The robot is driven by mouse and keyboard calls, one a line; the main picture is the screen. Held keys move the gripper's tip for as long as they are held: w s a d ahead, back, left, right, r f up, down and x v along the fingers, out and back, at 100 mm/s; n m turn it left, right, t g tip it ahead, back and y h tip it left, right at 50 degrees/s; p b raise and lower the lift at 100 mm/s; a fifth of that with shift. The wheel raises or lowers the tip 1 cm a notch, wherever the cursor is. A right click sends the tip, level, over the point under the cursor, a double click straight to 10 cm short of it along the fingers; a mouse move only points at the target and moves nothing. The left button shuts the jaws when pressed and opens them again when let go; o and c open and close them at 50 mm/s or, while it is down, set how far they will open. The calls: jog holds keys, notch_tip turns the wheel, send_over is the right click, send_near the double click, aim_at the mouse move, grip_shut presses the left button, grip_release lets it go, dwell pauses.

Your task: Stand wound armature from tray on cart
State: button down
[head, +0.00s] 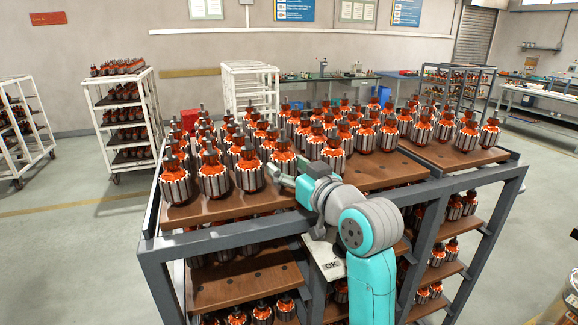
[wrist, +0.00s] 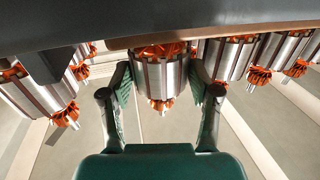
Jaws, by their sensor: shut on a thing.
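My gripper (head: 283,177) is at the near edge of the cart's top board, shut on a wound armature (head: 283,157) with orange windings and a silver, dark-striped body. In the wrist view, which looks upside down, the armature (wrist: 158,72) sits between the two fingers of my gripper (wrist: 161,88). The armature looks upright in line with its neighbours; whether its base touches the board is hidden by the board edge. The cart (head: 230,240) has a dark grey frame and brown boards. A pale tray-like plate marked OK (head: 330,262) shows below my arm, partly hidden.
Several rows of standing armatures (head: 213,178) crowd the top board left of and behind my gripper. Bare board (head: 375,172) lies to the right. The grey frame rail (wrist: 230,22) runs close to the fingers. White racks (head: 120,115) stand farther back, with open floor between.

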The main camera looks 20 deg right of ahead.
jog(key=shift+c, duration=0.9)
grip_release()
jog(key=shift+f, duration=0.15)
notch_tip(320, 180, up, 10)
jog(key=shift+r, duration=0.1)
jog(key=shift+s, duration=0.1)
jog(key=v, duration=1.1)
jog(key=shift+s+d, duration=0.2)
jog(key=shift+s, duration=0.2)
